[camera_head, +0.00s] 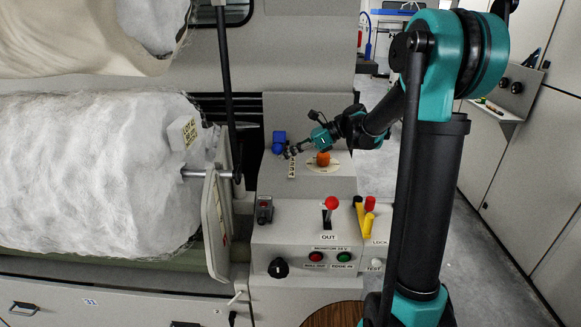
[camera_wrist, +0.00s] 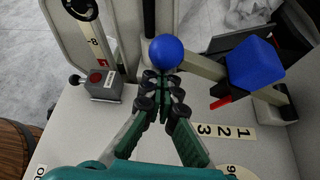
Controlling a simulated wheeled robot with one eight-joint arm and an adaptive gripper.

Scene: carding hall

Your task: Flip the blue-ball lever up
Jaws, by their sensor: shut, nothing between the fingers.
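The blue ball (camera_wrist: 167,52) of the lever is at the upper middle of the wrist view, just beyond my fingertips. A pale bar runs behind it to the right; I cannot tell which part is its stem. My gripper (camera_wrist: 160,88) is shut and empty, its tips close below the ball; I cannot tell whether they touch it. In the head view my gripper (camera_head: 291,152) is small, beside the blue parts (camera_head: 279,141) on the upper panel. There ball and block cannot be told apart clearly.
A blue block (camera_wrist: 253,65) with a red tab stands right of the ball, above a number strip (camera_wrist: 225,132). A grey box with a red button (camera_wrist: 101,84) is on the left. A red-ball lever (camera_head: 331,203), yellow handles (camera_head: 360,213) and an orange knob (camera_head: 323,159) stand nearby.

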